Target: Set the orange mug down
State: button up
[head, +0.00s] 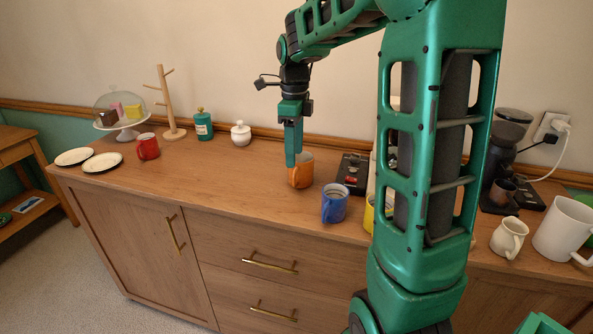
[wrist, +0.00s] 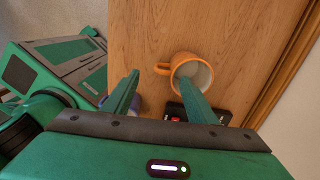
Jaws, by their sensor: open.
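The orange mug (head: 302,172) stands upright on the wooden sideboard top (head: 235,175), left of the blue mug. In the wrist view I see into the orange mug (wrist: 189,65); it is empty and its handle points left. My gripper (head: 291,163) points straight down at the mug's left rim. In the wrist view the jaws of my gripper (wrist: 158,76) are apart, with the handle between the tips and the right finger overlapping the mug's opening. I cannot tell whether a finger touches the mug.
A blue mug (head: 334,204) and a dark tray (head: 352,172) are close on the right. A yellow mug (head: 369,214) is partly hidden by my arm. A red mug (head: 147,146), plates (head: 101,163) and a wooden mug tree (head: 170,105) stand left. The sideboard's middle is clear.

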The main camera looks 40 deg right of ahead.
aim_at(296, 169)
jog(key=shift+w+f, duration=0.15)
jog(key=shift+f, duration=0.25)
jog(key=f, duration=0.5)
jog(key=shift+d+f, duration=0.15)
jog(key=shift+d, duration=0.15)
jog(key=shift+f, duration=2.35)
jog(key=shift+c, duration=0.3)
grip_shut()
